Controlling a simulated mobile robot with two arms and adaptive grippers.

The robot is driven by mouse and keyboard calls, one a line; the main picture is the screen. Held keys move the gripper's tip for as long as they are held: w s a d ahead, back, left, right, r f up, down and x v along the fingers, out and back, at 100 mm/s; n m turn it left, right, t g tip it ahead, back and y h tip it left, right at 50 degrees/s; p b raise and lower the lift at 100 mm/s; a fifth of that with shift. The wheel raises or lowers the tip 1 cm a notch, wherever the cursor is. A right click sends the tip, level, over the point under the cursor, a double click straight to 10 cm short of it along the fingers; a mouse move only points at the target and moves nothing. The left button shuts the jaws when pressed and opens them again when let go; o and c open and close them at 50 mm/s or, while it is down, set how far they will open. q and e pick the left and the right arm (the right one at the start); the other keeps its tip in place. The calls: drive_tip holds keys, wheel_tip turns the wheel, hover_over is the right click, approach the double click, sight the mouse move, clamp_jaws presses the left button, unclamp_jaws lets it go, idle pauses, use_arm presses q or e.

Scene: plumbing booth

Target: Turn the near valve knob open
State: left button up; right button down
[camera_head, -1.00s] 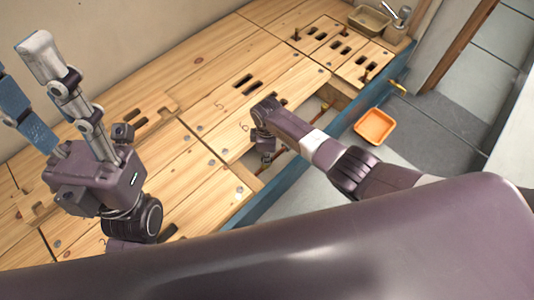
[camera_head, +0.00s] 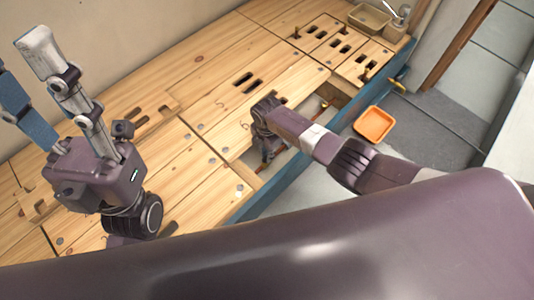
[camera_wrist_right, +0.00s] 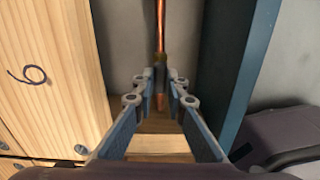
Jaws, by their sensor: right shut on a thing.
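In the head view my right gripper (camera_head: 266,152) reaches down into the open gap in the wooden deck, its fingers mostly hidden by the wrist. My left gripper (camera_head: 20,66) is open and empty above the deck at the left.
The wooden panels (camera_head: 210,103) have slots and border the gap closely. A blue edge beam (camera_head: 262,198) runs along the gap's right side. An orange tray (camera_head: 374,125) lies beyond it. A beige basin (camera_head: 370,19) stands at the far end.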

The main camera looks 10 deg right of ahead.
drive_tip(key=shift+a+n, duration=0.1)
drive_tip(key=shift+n, duration=0.3)
drive_tip(key=c, duration=1.9)
unclamp_jaws()
drive_tip(key=shift+c, duration=0.2)
wheel_tip(320, 180, up, 12)
